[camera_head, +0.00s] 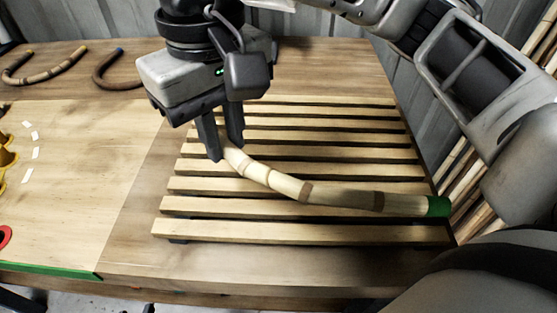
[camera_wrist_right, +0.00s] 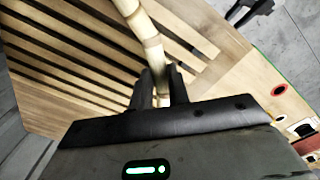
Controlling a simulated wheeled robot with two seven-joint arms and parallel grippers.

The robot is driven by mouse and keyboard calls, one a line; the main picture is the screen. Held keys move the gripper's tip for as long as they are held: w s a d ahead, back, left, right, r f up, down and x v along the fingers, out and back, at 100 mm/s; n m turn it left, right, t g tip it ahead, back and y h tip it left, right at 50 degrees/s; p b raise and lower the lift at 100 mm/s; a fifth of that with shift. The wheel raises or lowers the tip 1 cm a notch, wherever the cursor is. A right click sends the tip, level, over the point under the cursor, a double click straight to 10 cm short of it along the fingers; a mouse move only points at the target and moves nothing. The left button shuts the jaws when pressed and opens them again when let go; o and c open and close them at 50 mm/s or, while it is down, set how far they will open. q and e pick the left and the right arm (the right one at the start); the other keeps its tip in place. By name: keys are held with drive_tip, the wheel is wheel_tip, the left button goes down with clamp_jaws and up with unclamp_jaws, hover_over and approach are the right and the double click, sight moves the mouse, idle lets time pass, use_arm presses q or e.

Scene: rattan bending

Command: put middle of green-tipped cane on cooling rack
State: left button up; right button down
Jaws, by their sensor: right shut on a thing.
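The green-tipped cane (camera_head: 290,187) is pale, segmented and bent, with darker bands. It runs over the slatted wooden cooling rack (camera_head: 290,231), from my right gripper to its green tip (camera_head: 438,206) at the rack's right edge. I cannot tell if it touches the slats all along. My right gripper (camera_head: 225,148) points down over the rack's left part, shut on the cane near its other end. The right wrist view shows the cane (camera_wrist_right: 150,50) between the fingers (camera_wrist_right: 160,88). A dark two-pronged shape, apparently my left gripper (camera_wrist_right: 248,10), shows small there beyond the bench edge.
A pale board (camera_head: 70,170) with a green front edge and yellow parts (camera_head: 6,160) is at the left. Bare bench lies before the rack.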

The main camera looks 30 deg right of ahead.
drive_tip(key=d+f, duration=0.6)
drive_tip(key=shift+w+d+f, duration=0.2)
drive_tip(key=shift+w+f, duration=0.05)
wheel_tip(320, 180, down, 3)
drive_tip(key=shift+d+f+p, duration=0.1)
drive_tip(key=shift+d+p, duration=0.05)
drive_tip(key=shift+p, duration=0.2)
drive_tip(key=shift+f, duration=0.1)
drive_tip(key=shift+f, duration=0.1)
drive_tip(key=shift+f+b, duration=0.15)
drive_tip(key=shift+b, duration=0.3)
drive_tip(key=c, duration=1.3)
unclamp_jaws()
drive_tip(key=shift+c, duration=0.2)
